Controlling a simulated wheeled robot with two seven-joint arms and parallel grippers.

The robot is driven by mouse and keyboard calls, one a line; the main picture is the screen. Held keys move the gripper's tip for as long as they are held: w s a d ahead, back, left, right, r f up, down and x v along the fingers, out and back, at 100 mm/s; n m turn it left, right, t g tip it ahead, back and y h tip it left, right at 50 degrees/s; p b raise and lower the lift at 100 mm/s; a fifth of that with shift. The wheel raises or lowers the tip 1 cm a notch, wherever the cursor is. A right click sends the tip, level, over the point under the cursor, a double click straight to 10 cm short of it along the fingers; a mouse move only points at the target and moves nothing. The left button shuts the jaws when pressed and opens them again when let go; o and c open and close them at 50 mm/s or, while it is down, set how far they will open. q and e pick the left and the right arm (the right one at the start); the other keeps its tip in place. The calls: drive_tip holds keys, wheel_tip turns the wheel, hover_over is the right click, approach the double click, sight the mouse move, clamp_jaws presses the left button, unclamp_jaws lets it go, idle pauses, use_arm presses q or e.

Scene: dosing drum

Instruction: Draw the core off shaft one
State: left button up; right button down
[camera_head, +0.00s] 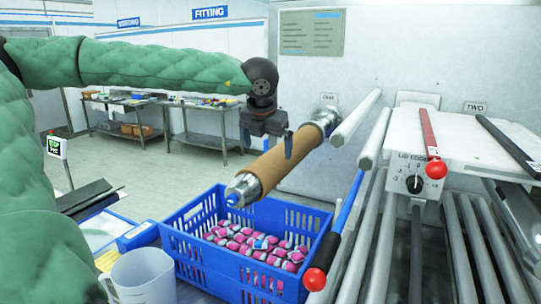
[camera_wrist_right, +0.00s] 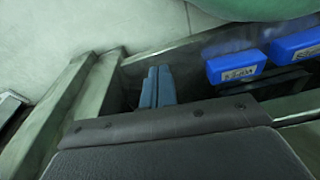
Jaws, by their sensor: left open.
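The core (camera_head: 278,163) is a brown tube around shaft one (camera_head: 242,190), which juts from the back wall below a small label. The shaft's metal near end sticks out beyond the core, and metal shows at the wall end too. My left gripper (camera_head: 268,148) is open at the core's upper side, its dark fingers pointing down. One finger shows in front of the tube; I cannot tell whether it touches. My right gripper (camera_wrist_right: 157,88) shows only in the right wrist view, its two blue-grey fingers together with nothing visible between them.
A blue crate (camera_head: 185,243) holding pink and white packets stands below the shaft. A white jug (camera_head: 143,277) is at front left. Red-knobbed levers (camera_head: 316,278), grey rollers and a dial box (camera_head: 414,184) crowd the right. Benches (camera_head: 205,140) stand behind.

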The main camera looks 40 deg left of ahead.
sight(268, 157)
use_arm(q)
drive_tip(key=shift+f, duration=0.35)
drive_tip(key=p+x, duration=0.2)
drive_tip(key=x, duration=0.3)
drive_tip(key=shift+w+a+f+p, duration=0.1)
drive_tip(key=shift+w+f+p, duration=0.05)
drive_tip(key=shift+f+p, duration=0.25)
drive_tip(key=shift+p+x, duration=0.35)
drive_tip(key=shift+x, duration=0.6)
use_arm(e)
wheel_tip(268, 157, down, 5)
drive_tip(key=s+d, duration=0.2)
drive_tip(key=d, duration=0.1)
drive_tip(key=shift+s+t, duration=0.3)
drive_tip(key=shift+s, duration=0.1)
use_arm(q)
drive_tip(key=c, duration=1.3)
drive_tip(key=o, duration=0.6)
drive_tip(key=c, duration=0.4)
drive_tip(key=shift+o, duration=0.2)
use_arm(e)
drive_tip(key=shift+w, duration=0.1)
drive_tip(key=shift+s, duration=0.2)
